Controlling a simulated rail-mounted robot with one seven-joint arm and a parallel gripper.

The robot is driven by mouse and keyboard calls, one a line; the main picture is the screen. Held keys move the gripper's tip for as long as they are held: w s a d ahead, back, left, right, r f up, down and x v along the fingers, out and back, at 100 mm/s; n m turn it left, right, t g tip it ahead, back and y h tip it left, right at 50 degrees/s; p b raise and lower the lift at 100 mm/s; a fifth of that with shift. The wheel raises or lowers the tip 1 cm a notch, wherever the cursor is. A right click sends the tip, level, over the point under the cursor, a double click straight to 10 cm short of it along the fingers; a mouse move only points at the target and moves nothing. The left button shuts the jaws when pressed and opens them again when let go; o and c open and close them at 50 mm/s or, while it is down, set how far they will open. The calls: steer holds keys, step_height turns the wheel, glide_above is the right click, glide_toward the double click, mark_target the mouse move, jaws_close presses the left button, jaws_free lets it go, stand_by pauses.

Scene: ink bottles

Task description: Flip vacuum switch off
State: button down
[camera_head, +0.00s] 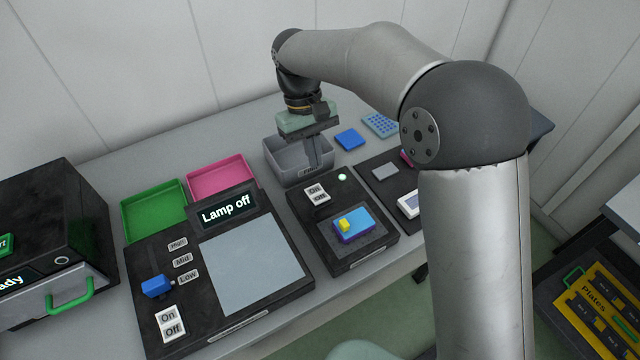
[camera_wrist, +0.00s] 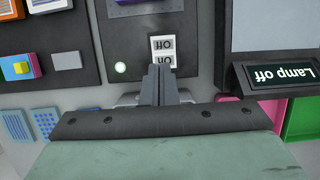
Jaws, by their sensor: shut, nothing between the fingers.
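A white On/Off rocker switch (camera_head: 315,194) sits at the back of the middle black panel (camera_head: 330,225). A small green-white light (camera_head: 342,177) glows beside it. No vacuum label is readable. My gripper (camera_head: 314,165) is shut and empty, pointing down just behind the switch. In the wrist view my closed fingertips (camera_wrist: 158,69) are close to the On end of the switch (camera_wrist: 163,50) and cover its edge. I cannot tell whether they touch it. The lit indicator (camera_wrist: 120,67) is left of the fingers there.
A grey bin (camera_head: 272,153) stands right behind the panel, around my fingers. The left panel has a "Lamp off" display (camera_head: 226,210) and another On/Off switch (camera_head: 170,324). Green (camera_head: 160,235) and pink (camera_head: 222,190) trays stand behind it.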

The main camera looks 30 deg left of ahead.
mark_target(322, 197)
steer(key=x, duration=0.8)
steer(key=shift+f+p, duration=0.15)
steer(key=shift+p, duration=0.2)
